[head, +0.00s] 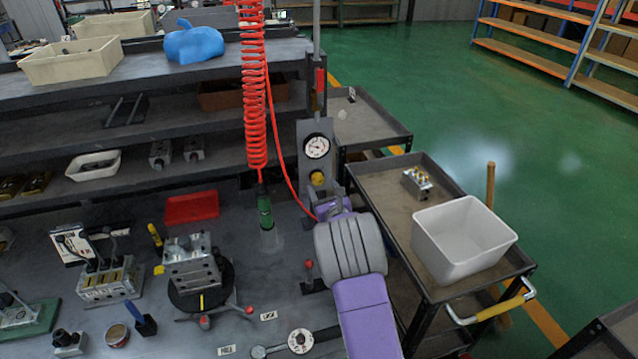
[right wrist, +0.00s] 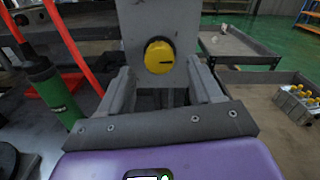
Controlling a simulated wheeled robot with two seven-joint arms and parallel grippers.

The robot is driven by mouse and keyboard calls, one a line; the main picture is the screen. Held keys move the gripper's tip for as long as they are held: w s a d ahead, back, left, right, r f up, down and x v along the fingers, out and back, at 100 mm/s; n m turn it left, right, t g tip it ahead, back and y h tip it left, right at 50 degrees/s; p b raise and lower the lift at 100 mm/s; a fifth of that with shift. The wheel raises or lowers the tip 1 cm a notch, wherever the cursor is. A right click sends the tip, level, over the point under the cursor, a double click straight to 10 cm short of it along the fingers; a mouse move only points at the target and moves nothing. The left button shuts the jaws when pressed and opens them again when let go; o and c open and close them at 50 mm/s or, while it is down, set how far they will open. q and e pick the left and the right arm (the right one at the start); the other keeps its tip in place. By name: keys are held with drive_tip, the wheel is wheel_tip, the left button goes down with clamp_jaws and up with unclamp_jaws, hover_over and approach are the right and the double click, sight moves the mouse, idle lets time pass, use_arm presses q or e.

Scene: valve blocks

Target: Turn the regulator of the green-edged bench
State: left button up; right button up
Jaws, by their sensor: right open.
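The regulator is a yellow knob (head: 318,178) under a round white gauge (head: 317,146) on an upright grey plate at the bench's right end. In the right wrist view the knob (right wrist: 158,57) shows whole, with a dark mark pointing right. My right gripper (head: 331,196) is just below and in front of the knob in the head view. Its open fingers (right wrist: 160,78) stand left and right of the knob in the wrist view, with nothing between them; I see no contact. The bench (head: 110,205) is dark grey; no green edge is clear. My left gripper is out of view.
A red coiled hose (head: 254,90) hangs left of the plate, ending in a green tool (head: 265,213). A valve block (head: 191,262) sits on a round turntable. A cart (head: 385,185) with a white bin (head: 462,240) stands close on the right.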

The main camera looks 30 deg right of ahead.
sight(318, 182)
drive_tip(key=shift+x, duration=1.6)
drive_tip(key=c, duration=1)
drive_tip(key=shift+f+m+b, duration=0.2)
drive_tip(key=shift+m+b, duration=1.5)
drive_tip(key=shift+b, duration=0.1)
drive_tip(key=shift+c, duration=0.2)
drive_tip(key=m+b, duration=0.4)
drive_tip(key=m, duration=0.1)
drive_tip(key=shift+a+m, duration=0.1)
drive_tip(key=shift+m, duration=0.2)
drive_tip(key=m+b, duration=0.3)
drive_tip(key=m, duration=0.1)
drive_tip(key=shift+r+m+b, duration=0.1)
drive_tip(key=shift+m+b, duration=0.2)
drive_tip(key=shift+b, duration=0.1)
drive_tip(key=shift+a+r+m+h+b, duration=0.1)
drive_tip(key=shift+m+h+b, duration=0.2)
drive_tip(key=shift+m+b, duration=1.45)
drive_tip(key=shift+m+p, duration=0.4)
drive_tip(key=shift+m, duration=0.25)
